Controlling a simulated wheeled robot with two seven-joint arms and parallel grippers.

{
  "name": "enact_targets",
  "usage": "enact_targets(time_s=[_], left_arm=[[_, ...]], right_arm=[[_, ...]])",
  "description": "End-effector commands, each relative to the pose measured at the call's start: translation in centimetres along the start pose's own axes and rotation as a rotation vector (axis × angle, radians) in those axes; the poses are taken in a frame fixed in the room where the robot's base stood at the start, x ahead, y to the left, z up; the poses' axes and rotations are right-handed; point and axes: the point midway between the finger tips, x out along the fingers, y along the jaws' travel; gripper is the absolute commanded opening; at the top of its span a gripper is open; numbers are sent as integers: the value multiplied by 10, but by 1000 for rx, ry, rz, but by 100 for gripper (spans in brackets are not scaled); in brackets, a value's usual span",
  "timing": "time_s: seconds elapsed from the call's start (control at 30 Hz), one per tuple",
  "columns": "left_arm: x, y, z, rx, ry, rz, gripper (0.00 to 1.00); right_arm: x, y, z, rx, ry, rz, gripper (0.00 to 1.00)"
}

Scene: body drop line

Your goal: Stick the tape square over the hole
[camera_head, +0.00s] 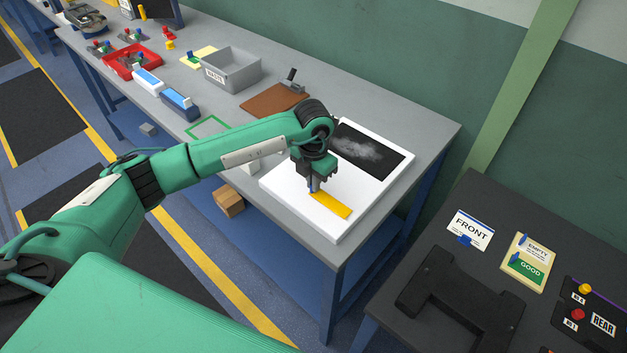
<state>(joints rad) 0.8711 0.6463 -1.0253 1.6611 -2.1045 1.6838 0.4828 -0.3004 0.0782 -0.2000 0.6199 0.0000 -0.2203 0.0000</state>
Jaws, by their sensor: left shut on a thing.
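A white board (283,198) lies at the near right end of the grey workbench, with a black panel (372,150) bearing a pale grey smudge on its far part. A flat yellow piece (331,206), seemingly the tape, shows over the board's near part. My left gripper (314,187) points down, shut on the yellow piece at its left end. I cannot tell whether that piece touches the board. I cannot make out a hole; the arm and gripper cover part of the board. My right gripper is not in view.
Along the bench stand a grey waste bin (233,68), a brown board (270,101) with a dark tool, blue-and-white boxes (178,103) and a red tray (131,63). A dark table (418,329) at the right holds a FRONT card (469,229) and a control panel (590,312).

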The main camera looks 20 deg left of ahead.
Motion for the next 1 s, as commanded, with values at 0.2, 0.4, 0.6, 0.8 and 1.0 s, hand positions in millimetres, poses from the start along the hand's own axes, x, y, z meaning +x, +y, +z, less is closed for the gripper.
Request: enact_targets(time_s=[0.2,0.4,0.6,0.8,1.0], left_arm=[[2,0,0,0,0,0,0],[2,0,0,0,0,0,0],[2,0,0,0,0,0,0],[4,0,0,0,0,0,0],[7,0,0,0,0,0,0]], right_arm=[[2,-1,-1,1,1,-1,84],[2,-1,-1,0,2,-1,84],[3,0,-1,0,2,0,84],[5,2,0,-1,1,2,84],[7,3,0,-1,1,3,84]])
